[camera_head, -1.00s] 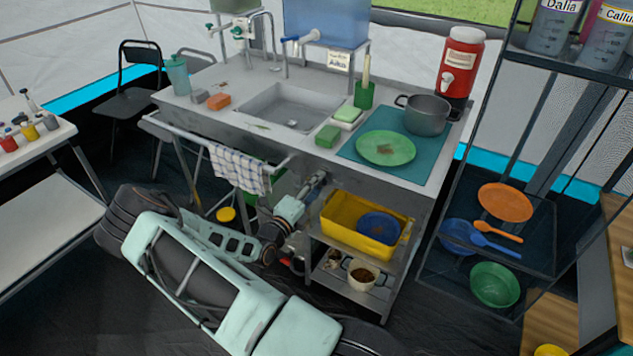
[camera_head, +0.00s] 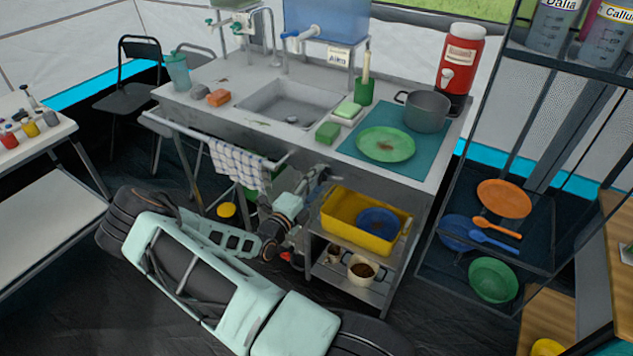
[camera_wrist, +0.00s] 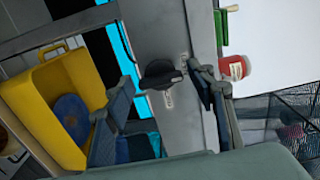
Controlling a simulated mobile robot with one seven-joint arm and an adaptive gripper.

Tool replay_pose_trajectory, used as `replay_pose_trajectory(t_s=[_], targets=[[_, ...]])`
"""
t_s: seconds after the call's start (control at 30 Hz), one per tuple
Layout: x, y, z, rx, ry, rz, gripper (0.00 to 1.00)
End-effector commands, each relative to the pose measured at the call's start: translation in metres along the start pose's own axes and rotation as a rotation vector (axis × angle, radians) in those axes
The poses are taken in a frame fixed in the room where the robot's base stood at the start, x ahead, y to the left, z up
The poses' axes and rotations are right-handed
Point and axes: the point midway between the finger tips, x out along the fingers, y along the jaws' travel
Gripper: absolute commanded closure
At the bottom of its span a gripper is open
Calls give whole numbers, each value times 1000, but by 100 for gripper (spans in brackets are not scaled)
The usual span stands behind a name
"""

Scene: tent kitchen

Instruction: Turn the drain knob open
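A black drain knob (camera_wrist: 160,75) shows in the wrist view on a grey metal panel (camera_wrist: 160,30). Small white labels beside the knob are too small to read. My gripper (camera_wrist: 160,90) is open, with one finger on each side of the knob in the picture. I cannot tell whether either finger touches it. In the head view my gripper (camera_head: 318,178) is under the front edge of the sink counter, and the knob is hidden there. The sink basin (camera_head: 283,103) is above and to the left of my gripper.
A yellow tub (camera_head: 335,222) sits on the shelf right of my gripper; it also shows in the wrist view (camera_wrist: 60,70). A checked towel (camera_head: 238,168) hangs on the front rail (camera_head: 190,133) to the left. A cup (camera_head: 362,270) stands on the lower shelf.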

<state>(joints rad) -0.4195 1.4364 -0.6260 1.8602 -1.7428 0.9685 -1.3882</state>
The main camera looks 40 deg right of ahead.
Motion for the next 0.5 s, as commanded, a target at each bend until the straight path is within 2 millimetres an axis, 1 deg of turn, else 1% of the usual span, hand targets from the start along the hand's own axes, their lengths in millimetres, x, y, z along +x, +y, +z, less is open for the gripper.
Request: replay_pose_trajectory(t_s=[0.33,0.43,0.5], targets=[[-2,0,0,2,0,0,44],[-10,0,1,1,-1,0,44],[-22,0,2,2,-3,0,44]])
